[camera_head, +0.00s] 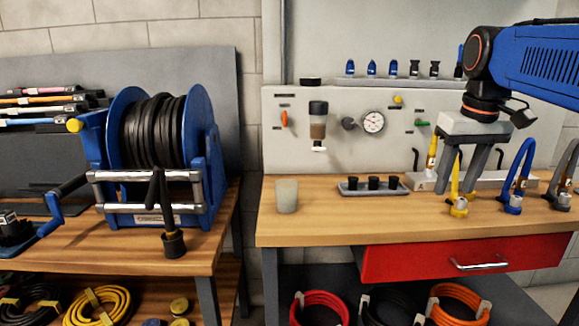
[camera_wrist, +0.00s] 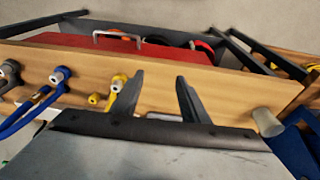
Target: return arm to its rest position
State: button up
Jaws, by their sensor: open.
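My arm (camera_head: 530,65) is blue and reaches in from the upper right of the head view. My gripper (camera_head: 456,190) hangs from it, pointing down over the right part of the wooden workbench (camera_head: 330,222). Its two dark fingers stand apart with nothing between them. In the wrist view the open fingers (camera_wrist: 160,82) show against the bench top, near a yellow fitting (camera_wrist: 118,83). In the head view a yellow hose fitting (camera_head: 459,207) stands beside and partly behind the fingers; I cannot tell whether they touch it.
A blue hose (camera_head: 515,180) and a grey one stand to the gripper's right. A tray with black caps (camera_head: 370,190) and a pale cup (camera_head: 287,195) stand left of it. A panel with a gauge (camera_head: 373,122) rises behind. A hose reel (camera_head: 155,150) stands on the left bench.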

jog(key=s+a+f+t, duration=0.1)
jog(key=s+a+f, duration=0.2)
jog(key=s+f, duration=0.5)
jog(key=s+a+f+t, duration=0.1)
jog(key=s+a+f, duration=0.1)
jog(key=s+f, duration=0.7)
notch_tip(320, 180, down, 8)
jog(key=shift+a+r, duration=0.2)
jog(key=shift+a, duration=0.2)
